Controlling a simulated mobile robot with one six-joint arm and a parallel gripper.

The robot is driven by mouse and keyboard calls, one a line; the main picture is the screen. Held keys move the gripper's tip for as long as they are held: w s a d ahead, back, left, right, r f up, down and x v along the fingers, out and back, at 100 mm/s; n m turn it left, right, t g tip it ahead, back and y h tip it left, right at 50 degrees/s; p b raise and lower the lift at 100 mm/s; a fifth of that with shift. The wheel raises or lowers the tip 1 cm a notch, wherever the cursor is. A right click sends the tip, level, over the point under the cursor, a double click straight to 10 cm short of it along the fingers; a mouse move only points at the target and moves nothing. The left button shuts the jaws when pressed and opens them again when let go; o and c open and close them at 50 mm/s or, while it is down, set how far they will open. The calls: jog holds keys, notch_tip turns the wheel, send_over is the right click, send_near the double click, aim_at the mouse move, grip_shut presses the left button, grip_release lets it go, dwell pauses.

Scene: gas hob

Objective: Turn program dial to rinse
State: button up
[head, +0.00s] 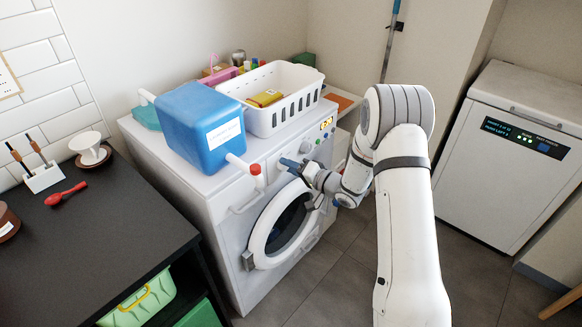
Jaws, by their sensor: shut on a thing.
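The white front-loading washing machine (222,200) stands against the wall, with its control panel along the top front edge. My gripper (291,164) reaches in from the right and is at this panel, above the round door. Its blue-tipped fingers are shut on the program dial, which they and the wrist largely hide. The dial's pointer and the program markings cannot be read. A round pale knob (306,147) shows just behind the fingers on the panel.
A blue canister (200,125) and a white basket (262,121) stand on the machine. A red-capped spout (255,170) juts over the front edge, left of my gripper. A dark counter (110,235) is at the left, a white appliance (500,180) at the right. Floor between is clear.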

jog(key=o, duration=1)
jog(key=v, duration=0.8)
